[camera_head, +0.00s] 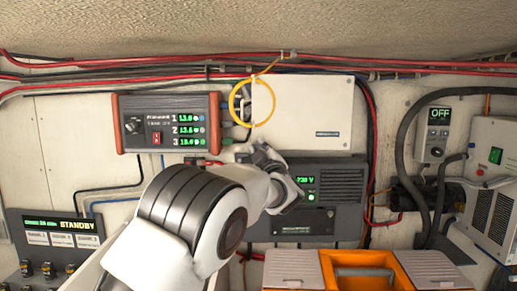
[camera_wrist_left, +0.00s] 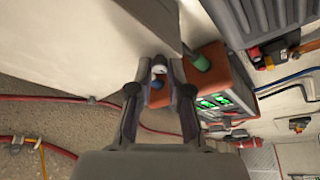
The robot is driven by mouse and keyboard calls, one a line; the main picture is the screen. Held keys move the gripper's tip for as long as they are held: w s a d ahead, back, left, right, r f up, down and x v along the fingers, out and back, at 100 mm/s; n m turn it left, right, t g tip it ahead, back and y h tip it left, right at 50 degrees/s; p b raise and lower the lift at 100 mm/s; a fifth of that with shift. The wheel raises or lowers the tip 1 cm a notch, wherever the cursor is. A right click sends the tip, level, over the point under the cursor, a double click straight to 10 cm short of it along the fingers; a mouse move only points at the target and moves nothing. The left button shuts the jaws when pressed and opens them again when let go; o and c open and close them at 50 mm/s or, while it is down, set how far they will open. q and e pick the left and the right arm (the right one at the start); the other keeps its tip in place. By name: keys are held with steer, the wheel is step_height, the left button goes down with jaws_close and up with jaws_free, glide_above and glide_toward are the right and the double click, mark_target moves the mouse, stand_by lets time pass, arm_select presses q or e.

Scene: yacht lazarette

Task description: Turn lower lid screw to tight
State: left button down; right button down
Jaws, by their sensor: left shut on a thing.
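The off-white lid (camera_head: 312,108) is on the wall in the head view, and its side shows at left in the left wrist view (camera_wrist_left: 110,40). My left gripper (camera_head: 238,151) is at the lid's lower left corner. In the left wrist view its fingertips (camera_wrist_left: 160,78) are closed on a small pale round knob, the lower lid screw (camera_wrist_left: 158,69). The screw is hidden behind my gripper in the head view, and its turn angle cannot be told. My right gripper is not in view.
A yellow loop (camera_head: 232,102) hangs in front of the lid's left edge. An orange-ended charger (camera_head: 167,122) is close left, and a grey unit with a green display (camera_head: 340,185) sits below. Red and black cables run above. An orange toolbox (camera_head: 312,270) stands at the bottom.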

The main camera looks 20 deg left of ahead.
arm_select(q)
steer(key=shift+r, duration=0.2)
